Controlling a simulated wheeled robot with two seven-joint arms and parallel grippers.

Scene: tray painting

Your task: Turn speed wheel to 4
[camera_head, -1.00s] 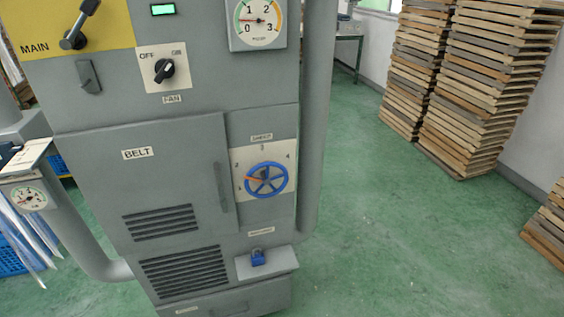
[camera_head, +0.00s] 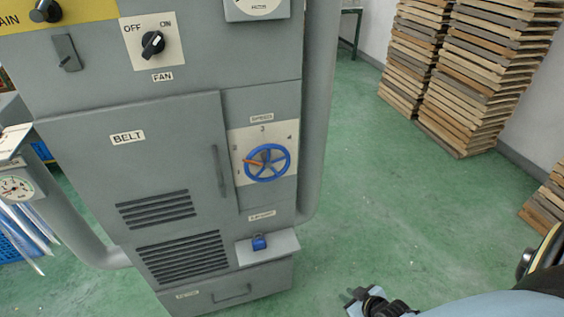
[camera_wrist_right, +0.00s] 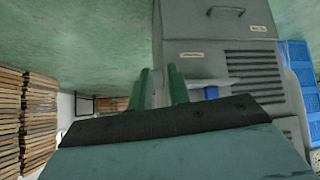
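The blue speed wheel (camera_head: 268,163) is on a pale plate (camera_head: 283,134) on the front of the grey cabinet, under a SPEED label. The plate has numbers 1 to 4 around the wheel. An orange-red pointer (camera_head: 253,162) on the wheel points left, between the 1 and the 2. My right gripper (camera_head: 356,296) is low at the right, in front of the cabinet and well apart from the wheel. In the right wrist view its two green fingers (camera_wrist_right: 162,88) stand apart with nothing between them. My left gripper is not in view.
Stacked wooden trays (camera_head: 470,75) stand behind right. Green floor between is clear.

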